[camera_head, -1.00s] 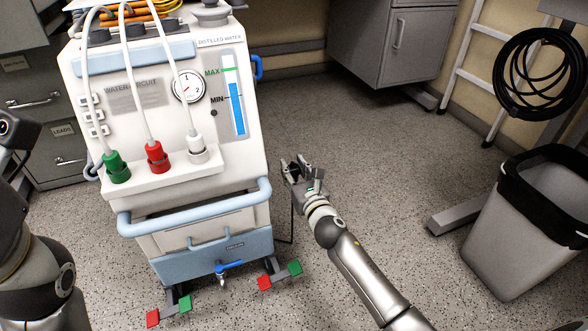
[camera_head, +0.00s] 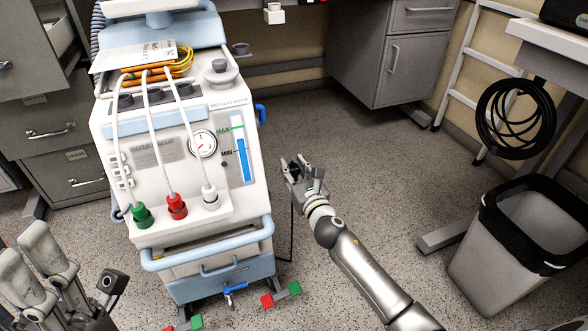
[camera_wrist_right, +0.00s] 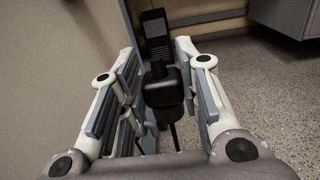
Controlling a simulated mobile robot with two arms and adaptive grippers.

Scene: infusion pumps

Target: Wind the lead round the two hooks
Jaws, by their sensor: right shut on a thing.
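My right gripper (camera_head: 302,172) is shut on a black plug, the end of the lead, beside the machine's right side. In the right wrist view the black plug (camera_wrist_right: 164,92) sits between the fingers. A thin dark length of the lead (camera_head: 291,230) hangs from the gripper toward the floor. One blue hook (camera_head: 261,113) sticks out from the machine's upper right side, apart from the gripper. I cannot make out a second hook. My left gripper (camera_head: 38,268) is at the lower left, empty, its fingers apart.
The white pump machine (camera_head: 180,170) has three hoses with green, red and white connectors, and a blue front rail (camera_head: 205,246). A bin (camera_head: 520,235) and a coiled black cable (camera_head: 515,118) are at right.

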